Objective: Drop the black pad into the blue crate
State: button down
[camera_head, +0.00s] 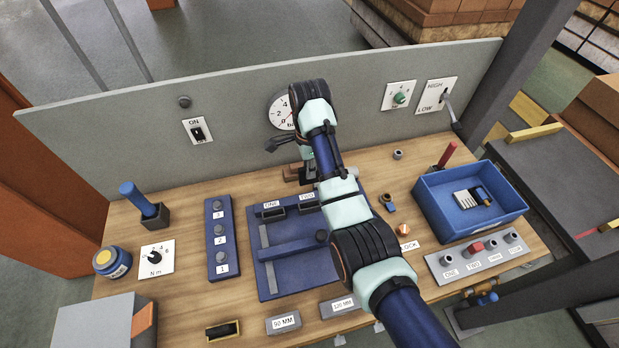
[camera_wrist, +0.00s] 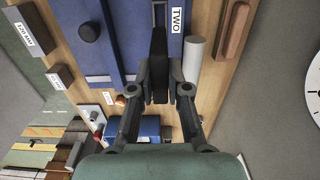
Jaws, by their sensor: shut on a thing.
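In the wrist view my gripper (camera_wrist: 166,88) is shut on the black pad (camera_wrist: 159,52), which stands narrow and upright between the fingers. In the head view my gripper (camera_head: 308,168) is behind the blue panel near the back board, mostly hidden by my arm; I cannot make out the pad there. The blue crate (camera_head: 428,208) is on the right of the bench, well apart from my gripper, with a grey-white toothed item and a blue and dark item in it. Part of the crate also shows in the wrist view (camera_wrist: 146,124).
A blue panel (camera_head: 262,245) with labelled slots lies mid-bench. A red-handled tool (camera_head: 447,155) stands behind the crate, and a grey block with several holes (camera_head: 460,272) lies in front.

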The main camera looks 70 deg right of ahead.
notch_tip(320, 180, up, 4)
jog(key=shift+f+p, duration=0.1)
jog(key=shift+p, duration=0.95)
